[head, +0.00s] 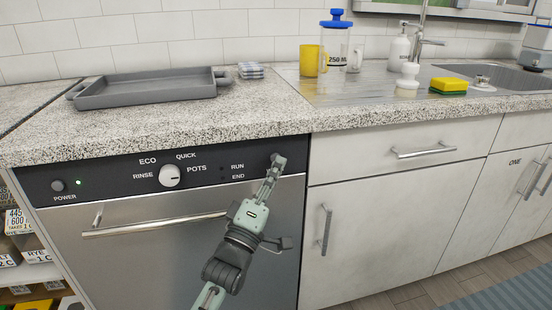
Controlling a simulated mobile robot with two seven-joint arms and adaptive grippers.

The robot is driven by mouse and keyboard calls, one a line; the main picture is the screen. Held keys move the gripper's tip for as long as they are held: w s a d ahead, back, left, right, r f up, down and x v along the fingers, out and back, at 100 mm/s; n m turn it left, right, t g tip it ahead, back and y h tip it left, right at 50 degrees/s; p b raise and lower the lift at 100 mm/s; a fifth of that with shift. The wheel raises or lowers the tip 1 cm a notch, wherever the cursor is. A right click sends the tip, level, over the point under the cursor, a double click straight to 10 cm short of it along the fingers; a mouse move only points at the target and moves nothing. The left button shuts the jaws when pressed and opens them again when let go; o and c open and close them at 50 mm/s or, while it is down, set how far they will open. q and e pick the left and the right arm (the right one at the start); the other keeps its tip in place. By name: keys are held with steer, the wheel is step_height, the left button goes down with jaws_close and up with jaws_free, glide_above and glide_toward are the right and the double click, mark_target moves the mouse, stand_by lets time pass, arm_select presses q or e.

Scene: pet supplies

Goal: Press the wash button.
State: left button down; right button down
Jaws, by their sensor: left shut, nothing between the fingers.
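The dishwasher's dark control panel (110,178) runs below the counter edge in the head view. It carries a power button (58,186) with a green light beside it, a white dial (170,176) among the ECO, QUICK, RINSE and POTS labels, and the RUN and END marks (230,171). No label reading wash can be made out. My left gripper (276,161) is shut and empty, its fingertips at the panel's right end. They cover that spot, so a button there is hidden, and contact cannot be told. My right gripper is not in view.
The dishwasher's bar handle (155,225) lies below the panel, left of my arm. A grey tray (148,88) and a folded cloth (250,70) rest on the counter above. A yellow cup (309,61), soap bottle (398,48) and sponge (448,85) stand near the sink.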

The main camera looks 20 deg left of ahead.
arm_select(q)
steer(key=shift+w+a, duration=0.25)
steer(key=shift+w, duration=0.1)
stand_by(0.6)
steer(key=shift+s+d+p, duration=0.45)
steer(key=shift+s, duration=0.3)
steer(key=s+d+p, duration=0.1)
steer(key=s, duration=0.1)
steer(key=s+d, duration=0.2)
steer(key=shift+p, duration=0.35)
steer(key=shift+a, duration=0.1)
stand_by(0.6)
